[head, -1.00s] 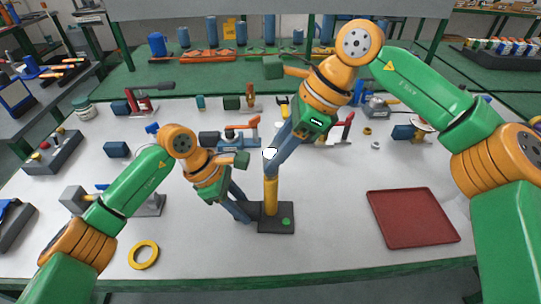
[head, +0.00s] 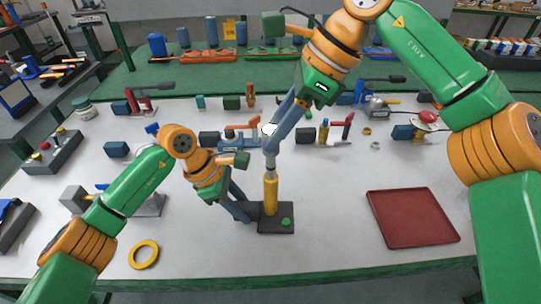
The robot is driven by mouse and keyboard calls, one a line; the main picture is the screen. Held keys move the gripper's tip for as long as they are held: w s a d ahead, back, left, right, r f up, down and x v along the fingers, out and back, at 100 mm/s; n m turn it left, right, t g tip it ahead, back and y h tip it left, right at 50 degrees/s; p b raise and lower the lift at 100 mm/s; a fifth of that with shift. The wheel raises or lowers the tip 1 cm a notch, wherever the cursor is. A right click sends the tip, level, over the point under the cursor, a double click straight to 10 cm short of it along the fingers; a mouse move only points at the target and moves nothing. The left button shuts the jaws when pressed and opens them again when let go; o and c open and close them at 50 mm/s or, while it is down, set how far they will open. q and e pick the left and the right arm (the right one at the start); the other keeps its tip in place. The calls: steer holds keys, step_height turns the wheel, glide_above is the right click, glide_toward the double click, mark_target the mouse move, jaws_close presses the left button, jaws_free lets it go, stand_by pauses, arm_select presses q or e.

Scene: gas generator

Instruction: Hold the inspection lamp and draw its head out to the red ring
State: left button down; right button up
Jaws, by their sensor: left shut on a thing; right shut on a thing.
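The inspection lamp stands upright on a dark square base (head: 284,224) with a green button, near the table's front middle. Its yellow body (head: 271,194) rises from the base, and a pale grey tube (head: 269,164) shows above the yellow. The white-topped lamp head (head: 268,130) is at the upper end. My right gripper (head: 270,146) is shut on the head from above right and partly hides it. My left gripper (head: 247,217) is shut on the lamp low down, at the left of the base. I cannot see a red ring on the tube.
A red tray (head: 412,218) lies on the right of the table. A yellow ring (head: 144,254) lies at front left. A blue vise-like tool (head: 236,139) and several small tools stand behind the lamp. The white table is clear between lamp and tray.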

steer(key=shift+r, duration=2.8)
steer(key=o, duration=1.2)
steer(key=shift+f, duration=0.1)
